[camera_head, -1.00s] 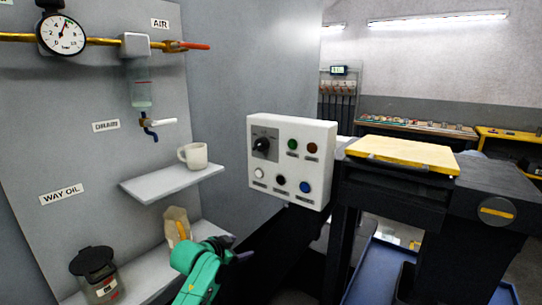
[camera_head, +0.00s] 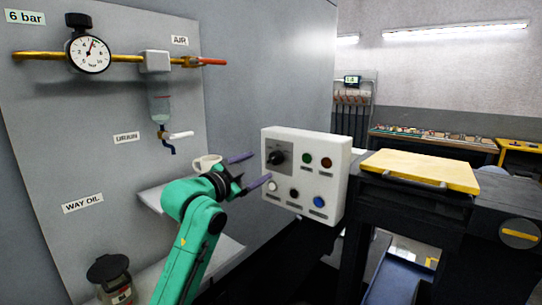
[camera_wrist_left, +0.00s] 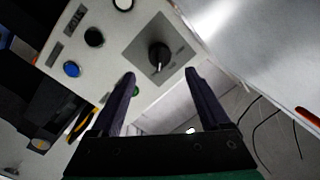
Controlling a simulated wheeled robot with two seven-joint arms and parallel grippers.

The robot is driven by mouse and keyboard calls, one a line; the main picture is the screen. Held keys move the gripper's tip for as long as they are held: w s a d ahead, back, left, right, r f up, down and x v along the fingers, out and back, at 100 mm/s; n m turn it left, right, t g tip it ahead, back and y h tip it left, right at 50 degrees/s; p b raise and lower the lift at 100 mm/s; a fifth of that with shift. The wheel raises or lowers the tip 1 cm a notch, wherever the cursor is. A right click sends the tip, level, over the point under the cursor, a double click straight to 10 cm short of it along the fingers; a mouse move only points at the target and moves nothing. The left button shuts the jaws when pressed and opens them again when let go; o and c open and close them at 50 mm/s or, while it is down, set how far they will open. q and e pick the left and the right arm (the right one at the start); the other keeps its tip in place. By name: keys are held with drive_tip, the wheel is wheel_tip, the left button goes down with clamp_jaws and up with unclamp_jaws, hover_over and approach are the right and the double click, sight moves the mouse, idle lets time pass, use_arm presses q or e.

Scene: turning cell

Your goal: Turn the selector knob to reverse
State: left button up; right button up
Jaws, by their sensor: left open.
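The black selector knob (camera_head: 277,158) sits on a dark grey plate at the upper left of the white control box (camera_head: 337,170). In the left wrist view the knob (camera_wrist_left: 158,55) lies beyond the fingertips, between their lines, with a pale pointer mark on it. The mark's lettering is too small to read. My left gripper (camera_head: 262,170) is open and empty, just left of the box, its fingers pointing at the panel near the knob. In the left wrist view both fingers (camera_wrist_left: 160,75) are spread apart and do not touch the knob. My right gripper is not in view.
A green button (camera_head: 307,159), a red-brown button (camera_head: 326,163), a white button (camera_head: 272,186), a black button (camera_head: 294,194) and a blue button (camera_head: 319,201) surround the knob's plate. A mug (camera_head: 207,162) stands on a shelf behind my left gripper.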

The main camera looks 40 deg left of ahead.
sight(272, 159)
use_arm(q)
drive_tip(key=w, duration=0.2)
drive_tip(key=w+p, duration=0.1)
drive_tip(key=w, duration=0.4)
drive_tip(key=shift+a+r+p, duration=0.1)
drive_tip(key=shift+a+p, duration=0.25)
drive_tip(key=shift+p, duration=0.05)
drive_tip(key=shift+w, duration=0.15)
clamp_jaws()
